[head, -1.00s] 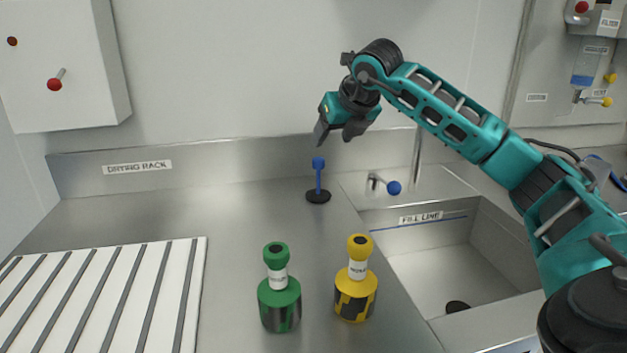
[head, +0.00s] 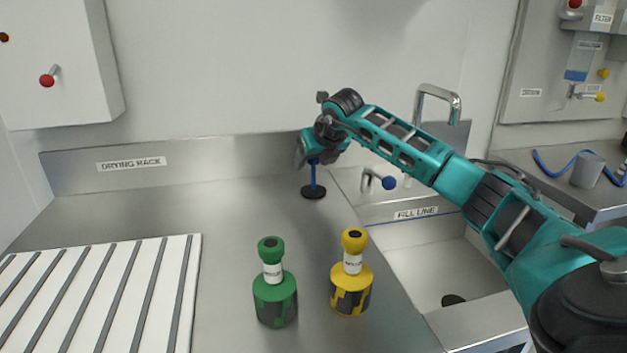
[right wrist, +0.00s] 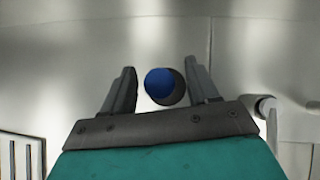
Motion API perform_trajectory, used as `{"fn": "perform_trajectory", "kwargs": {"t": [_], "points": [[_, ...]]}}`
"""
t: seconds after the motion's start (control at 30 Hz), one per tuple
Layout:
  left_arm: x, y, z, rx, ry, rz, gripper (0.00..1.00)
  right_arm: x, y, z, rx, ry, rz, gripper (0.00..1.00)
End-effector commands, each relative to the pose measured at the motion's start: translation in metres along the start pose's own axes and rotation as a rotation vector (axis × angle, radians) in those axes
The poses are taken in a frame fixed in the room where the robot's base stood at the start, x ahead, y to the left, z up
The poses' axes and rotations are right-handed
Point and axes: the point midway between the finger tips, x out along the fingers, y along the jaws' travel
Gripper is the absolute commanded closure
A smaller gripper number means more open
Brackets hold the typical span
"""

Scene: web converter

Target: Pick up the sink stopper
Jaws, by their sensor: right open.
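The sink stopper stands upright on the steel counter, with a black disc base (head: 313,193) and a blue stem (head: 313,176). My right gripper (head: 307,163) is over it, with its fingers around or beside the stem's top in the head view. In the right wrist view the stopper's round blue knob (right wrist: 159,83) lies between the two open fingers of my right gripper (right wrist: 162,88), with gaps on both sides. The knob is partly hidden by the gripper in the head view. My left gripper is not in view.
A green bottle (head: 274,290) and a yellow bottle (head: 351,280) stand on the counter in front. A drying rack (head: 150,300) lies at left. The sink basin (head: 415,265), with a blue-knobbed tap (head: 389,183), is at right. A wall box (head: 85,75) hangs upper left.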

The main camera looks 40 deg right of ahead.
Motion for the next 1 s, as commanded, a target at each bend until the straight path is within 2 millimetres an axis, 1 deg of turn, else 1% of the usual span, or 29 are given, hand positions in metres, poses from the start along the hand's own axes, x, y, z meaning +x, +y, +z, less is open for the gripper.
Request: {"fn": "perform_trajectory", "kwargs": {"t": [0.13, 0.73, 1.0], "points": [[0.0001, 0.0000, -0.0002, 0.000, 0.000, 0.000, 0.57, -0.0004, -0.0001, 0.0002, 0.000, 0.000, 0.000, 0.41], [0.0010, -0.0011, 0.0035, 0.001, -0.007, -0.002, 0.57, -0.0008, -0.0002, 0.0001, 0.000, 0.000, 0.000, 0.99], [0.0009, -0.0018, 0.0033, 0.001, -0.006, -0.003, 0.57, -0.0010, -0.0003, 0.0004, 0.000, -0.001, 0.000, 1.00]]}}
